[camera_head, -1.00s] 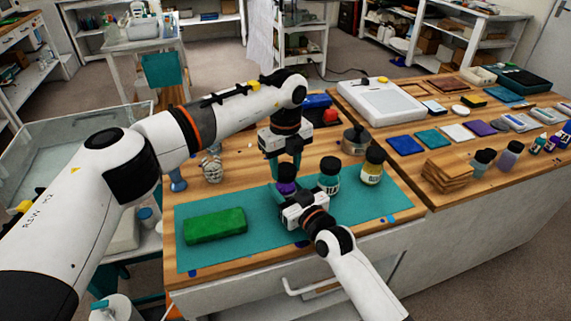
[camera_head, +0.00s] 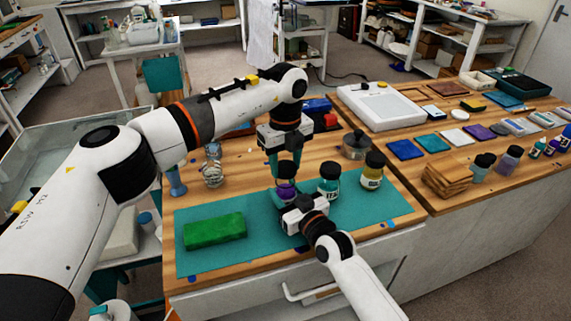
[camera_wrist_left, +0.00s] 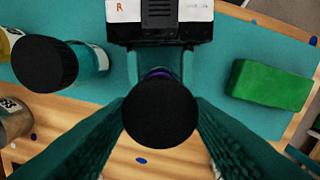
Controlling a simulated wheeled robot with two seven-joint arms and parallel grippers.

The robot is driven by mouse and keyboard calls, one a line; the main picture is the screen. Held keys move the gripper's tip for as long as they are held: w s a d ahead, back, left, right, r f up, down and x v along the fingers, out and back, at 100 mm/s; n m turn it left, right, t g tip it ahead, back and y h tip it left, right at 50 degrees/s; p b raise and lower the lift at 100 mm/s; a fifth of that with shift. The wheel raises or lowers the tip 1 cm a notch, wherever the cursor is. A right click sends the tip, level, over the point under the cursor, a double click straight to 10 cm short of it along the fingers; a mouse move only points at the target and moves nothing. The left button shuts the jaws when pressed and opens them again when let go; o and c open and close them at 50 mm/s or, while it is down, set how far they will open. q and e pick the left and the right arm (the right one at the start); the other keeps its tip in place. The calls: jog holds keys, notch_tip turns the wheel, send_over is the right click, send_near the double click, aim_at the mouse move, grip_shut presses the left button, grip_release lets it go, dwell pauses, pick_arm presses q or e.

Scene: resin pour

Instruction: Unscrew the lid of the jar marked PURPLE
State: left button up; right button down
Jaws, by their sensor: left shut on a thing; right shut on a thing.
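The jar with a purple band (camera_head: 286,190) stands on the teal mat (camera_head: 262,262), its label partly hidden. Its round black lid (camera_wrist_left: 160,110) fills the middle of the left wrist view, with a sliver of purple behind it. My left gripper (camera_head: 285,168) comes down from above, its teal fingers shut on the lid from both sides. My right gripper (camera_head: 290,203) reaches in from the front and is shut around the jar's body, hiding its lower part; its white housing shows in the left wrist view. I cannot tell whether there is a gap between lid and jar.
A teal jar (camera_head: 329,184) and a yellow jar (camera_head: 372,175), both with dark lids, stand close to the right. A green block (camera_head: 215,229) lies on the mat's left. A metal pot (camera_head: 355,146) and a glass vessel (camera_head: 212,172) stand behind. The mat's right front is clear.

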aim_at(286, 166)
pick_arm(q)
jog(key=shift+r, duration=2.05)
pick_arm(e)
jog(key=c, duration=0.6)
grip_release()
jog(key=shift+s+d, duration=0.1)
